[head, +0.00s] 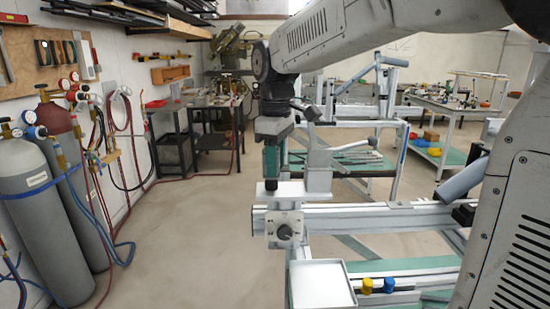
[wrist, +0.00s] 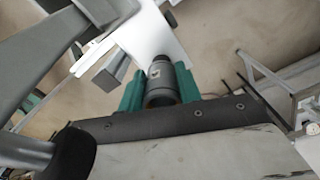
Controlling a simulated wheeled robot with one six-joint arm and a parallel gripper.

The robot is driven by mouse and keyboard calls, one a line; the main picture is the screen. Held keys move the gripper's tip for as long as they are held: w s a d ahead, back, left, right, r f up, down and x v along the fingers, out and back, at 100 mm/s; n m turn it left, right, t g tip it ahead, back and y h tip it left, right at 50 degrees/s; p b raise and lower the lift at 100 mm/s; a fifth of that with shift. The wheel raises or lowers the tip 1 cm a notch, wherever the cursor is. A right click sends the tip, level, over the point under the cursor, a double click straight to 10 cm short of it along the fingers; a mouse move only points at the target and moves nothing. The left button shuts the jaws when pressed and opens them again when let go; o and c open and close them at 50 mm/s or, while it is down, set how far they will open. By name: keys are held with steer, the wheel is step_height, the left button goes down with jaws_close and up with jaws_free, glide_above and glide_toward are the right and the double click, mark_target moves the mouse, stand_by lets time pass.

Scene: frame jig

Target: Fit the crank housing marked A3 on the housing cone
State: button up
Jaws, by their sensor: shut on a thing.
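My gripper (head: 271,172) points down in the head view, over the near left end of the pale frame. Its green fingers (wrist: 158,92) are shut on a dark grey cylindrical part, seemingly the crank housing (wrist: 161,82). A small pale label shows on it, too small to read. In the head view the housing (head: 271,185) shows as a dark tip just above a white plate; I cannot tell whether they touch. A dark round boss, possibly the housing cone, sticks out from a square plate (head: 271,239) below; a dark round end (wrist: 170,18) also shows in the wrist view.
A grey lever clamp (head: 319,170) stands close right of my gripper. A white tray (head: 322,284) and yellow and blue knobs (head: 378,286) lie in front, lower down. Gas cylinders (head: 45,200) stand at the left wall. The floor between is clear.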

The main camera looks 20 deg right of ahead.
steer(key=shift+f, duration=1.55)
steer(key=o, duration=1.1)
step_height(320, 180, up, 8)
steer(key=shift+f, duration=0.1)
